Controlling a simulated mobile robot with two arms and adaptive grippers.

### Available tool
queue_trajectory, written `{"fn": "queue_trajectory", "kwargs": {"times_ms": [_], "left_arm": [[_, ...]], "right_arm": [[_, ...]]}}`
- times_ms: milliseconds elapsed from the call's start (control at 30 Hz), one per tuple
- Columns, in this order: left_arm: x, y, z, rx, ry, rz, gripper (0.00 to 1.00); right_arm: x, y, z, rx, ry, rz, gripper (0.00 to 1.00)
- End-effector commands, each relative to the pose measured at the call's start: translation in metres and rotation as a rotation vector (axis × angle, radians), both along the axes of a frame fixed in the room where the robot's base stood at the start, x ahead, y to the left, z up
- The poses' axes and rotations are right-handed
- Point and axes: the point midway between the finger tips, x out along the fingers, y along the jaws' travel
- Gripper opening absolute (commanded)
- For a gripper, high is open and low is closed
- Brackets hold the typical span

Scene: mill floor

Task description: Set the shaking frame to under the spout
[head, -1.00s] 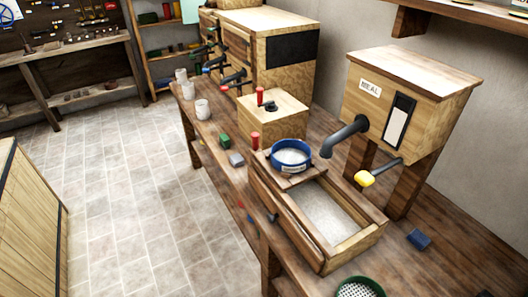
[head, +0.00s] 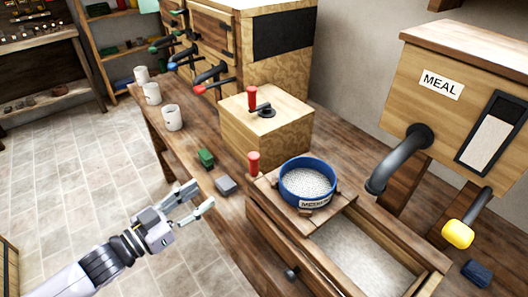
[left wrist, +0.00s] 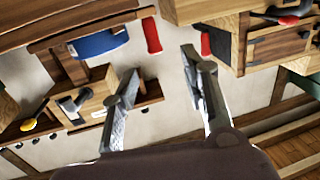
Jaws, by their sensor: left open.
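The shaking frame (head: 276,189) is a wooden carriage across the left end of a wooden trough (head: 263,235). It carries a blue sieve (head: 307,185) of pale grains and has an upright red handle (head: 254,161) at its left. The dark bent spout (head: 392,165) of the MEAL hopper stands to the right, apart from the sieve. My left gripper (head: 203,195) is open and empty, left of the frame and apart from the red handle. In the left wrist view the blue sieve (left wrist: 97,43) shows left of my open fingers (left wrist: 158,75). My right gripper is not in view.
A wooden box (head: 265,130) with a crank stands behind the frame. A green block (head: 206,157) and a grey block (head: 226,186) lie near the bench edge. Several white cups (head: 172,118) stand farther left. A yellow-knobbed lever (head: 458,234) juts from the hopper.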

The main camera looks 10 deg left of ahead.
Motion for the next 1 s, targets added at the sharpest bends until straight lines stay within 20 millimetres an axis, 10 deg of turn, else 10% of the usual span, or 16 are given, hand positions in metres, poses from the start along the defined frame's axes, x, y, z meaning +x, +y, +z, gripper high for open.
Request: {"fn": "queue_trajectory", "kwargs": {"times_ms": [1000], "left_arm": [[0.115,-0.071,0.011,-0.01,-0.015,-0.018,0.41]], "right_arm": [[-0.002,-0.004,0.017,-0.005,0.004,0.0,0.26]]}}
